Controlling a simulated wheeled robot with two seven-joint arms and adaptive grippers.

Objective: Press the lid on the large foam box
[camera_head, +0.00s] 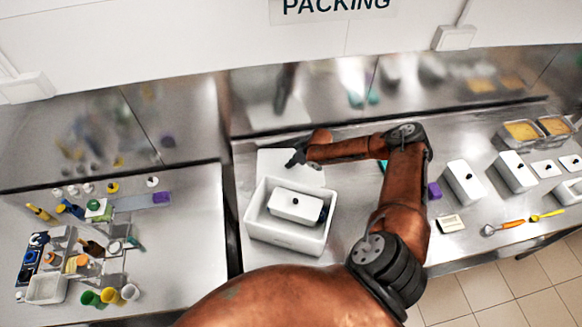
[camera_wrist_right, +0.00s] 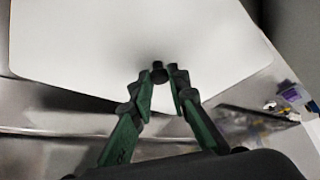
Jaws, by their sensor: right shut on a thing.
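The large foam box (camera_head: 254,222) is white and stands open on the steel counter in the head view. Inside it sits a smaller white box with a black knob (camera_head: 290,206), with something dark and blue at its right end. A flat white lid (camera_head: 275,170) is behind the large box, near its back rim. My right gripper (camera_head: 295,161) is shut on the lid's black knob. The wrist view shows both fingers (camera_wrist_right: 162,85) at the knob and the broad lid (camera_wrist_right: 120,40) beyond them. I cannot tell how high the lid is. My left gripper is out of view.
Two white knobbed boxes (camera_head: 464,183) (camera_head: 514,172) stand at the right, near steel pans (camera_head: 522,131). A purple block (camera_head: 433,190) lies right of my arm. The left table (camera_head: 180,240) holds many bottles and cups. A dark gap (camera_head: 233,225) separates the tables.

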